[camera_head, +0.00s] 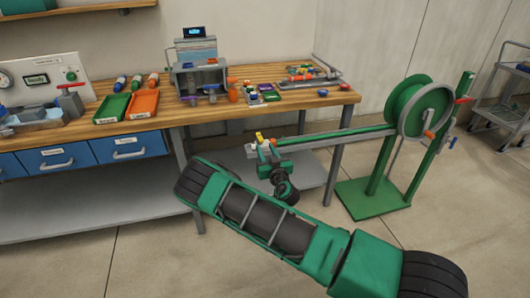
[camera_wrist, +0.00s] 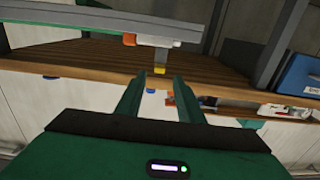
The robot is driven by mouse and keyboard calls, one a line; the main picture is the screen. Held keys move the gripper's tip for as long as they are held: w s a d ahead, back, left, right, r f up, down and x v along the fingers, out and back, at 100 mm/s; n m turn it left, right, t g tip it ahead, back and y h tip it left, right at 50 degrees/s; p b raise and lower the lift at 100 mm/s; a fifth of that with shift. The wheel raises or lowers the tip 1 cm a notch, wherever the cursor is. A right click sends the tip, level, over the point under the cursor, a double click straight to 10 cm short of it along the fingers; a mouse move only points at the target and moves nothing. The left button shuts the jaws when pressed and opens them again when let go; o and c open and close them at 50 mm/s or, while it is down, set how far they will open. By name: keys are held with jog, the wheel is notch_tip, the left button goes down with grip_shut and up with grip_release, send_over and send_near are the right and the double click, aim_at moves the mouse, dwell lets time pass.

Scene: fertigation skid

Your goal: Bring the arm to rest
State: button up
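My gripper shows in the wrist view (camera_wrist: 158,92) with its two green fingers apart and nothing seen held between them. A yellow-tipped grey fitting (camera_wrist: 160,68) shows beyond the gap between the fingertips, below a grey rail. In the head view my green arm crosses the lower middle. Its wrist end is in front of the bench, close below the free end of the grey rail (camera_head: 340,136). Whether it touches the rail there cannot be told; the fingertips are hard to make out in that view.
The rail runs from a green reel stand (camera_head: 372,200) at right. The wooden bench (camera_head: 290,110) carries a small rig (camera_head: 198,80), a green tray (camera_head: 112,108), an orange tray (camera_head: 142,104) and bottles. Blue drawers (camera_head: 55,160) hang below. A grey cart (camera_head: 500,112) stands far right. Floor at lower left is clear.

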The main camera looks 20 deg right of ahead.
jog(key=shift+d+r, duration=0.1)
jog(key=s+d+r+m+g+h, duration=0.15)
jog(key=d+r+m+h, duration=0.35)
jog(key=d, duration=0.5)
jog(key=s+d+r+m+g+h, duration=0.1)
jog(key=s+d+r+m+h, duration=0.15)
jog(key=d+r+h, duration=0.5)
jog(key=s+d+r+m+g+h, duration=0.2)
jog(key=s+d+m+g, duration=0.65)
jog(key=s+d, duration=0.7)
jog(key=s+n+g+y, duration=0.2)
jog(key=s+g+y, duration=0.5)
jog(key=s, duration=0.9)
jog(key=s+a+r+n+y, duration=0.3)
jog(key=s+a, duration=0.5)
jog(key=s, duration=0.1)
jog(key=s+a+r+n+y, duration=0.3)
jog(key=s+a+n+y, duration=0.1)
jog(key=s+a, duration=0.4)
jog(key=shift+s+r, duration=0.25)
jog(key=shift+s, duration=0.45)
